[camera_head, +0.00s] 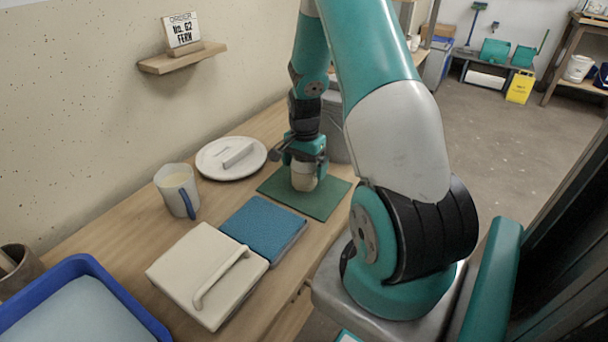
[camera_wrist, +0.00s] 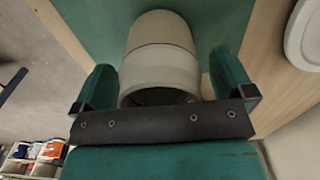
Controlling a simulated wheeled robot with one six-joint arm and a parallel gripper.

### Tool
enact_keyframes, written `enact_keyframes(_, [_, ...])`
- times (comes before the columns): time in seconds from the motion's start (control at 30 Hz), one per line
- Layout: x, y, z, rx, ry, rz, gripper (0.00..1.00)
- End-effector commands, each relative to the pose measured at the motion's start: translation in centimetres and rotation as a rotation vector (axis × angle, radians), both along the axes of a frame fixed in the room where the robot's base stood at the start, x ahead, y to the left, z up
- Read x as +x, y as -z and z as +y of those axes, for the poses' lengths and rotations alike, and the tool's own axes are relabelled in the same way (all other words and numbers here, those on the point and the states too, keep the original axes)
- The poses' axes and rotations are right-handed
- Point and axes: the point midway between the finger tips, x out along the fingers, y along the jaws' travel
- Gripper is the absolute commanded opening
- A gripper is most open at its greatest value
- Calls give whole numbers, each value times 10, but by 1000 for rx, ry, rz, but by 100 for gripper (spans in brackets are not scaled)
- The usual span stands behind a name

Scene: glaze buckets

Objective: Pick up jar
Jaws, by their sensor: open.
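The jar (camera_head: 303,178) is a small pale beige vessel standing on the green mat (camera_head: 325,201) on the wooden bench. My gripper (camera_head: 303,163) points down over it from above. In the wrist view the jar (camera_wrist: 160,50) shows a cream body and a rounded end, and it sits between the two teal fingers of my gripper (camera_wrist: 164,85). The fingers are apart, one on each side of the jar, with a narrow gap showing at each side. The jar's top is partly hidden by the gripper in the head view.
Left of the mat are a round white lid (camera_head: 215,165), a cup with a blue handle (camera_head: 178,190) and a blue sponge-like block (camera_head: 262,228). Nearer are a cream handled slab (camera_head: 185,270) and a blue tray (camera_head: 130,304). A grey bucket (camera_head: 336,140) stands behind my gripper.

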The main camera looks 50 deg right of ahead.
Motion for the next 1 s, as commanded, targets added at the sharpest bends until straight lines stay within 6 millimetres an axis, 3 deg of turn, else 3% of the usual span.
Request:
enact_keyframes(0.07, [0,0,0,0,0,0,95])
enact_keyframes(0.3, [0,0,0,0,0,0,40])
enact_keyframes(0.57, [0,-2,0,-1,0,-1,39])
enact_keyframes(0.73, [1,-13,-1,-2,0,-2,39])
enact_keyframes(0.87, [1,-34,-1,-3,0,-4,39])
enact_keyframes(1.0, [1,-71,-1,-5,0,-6,39])
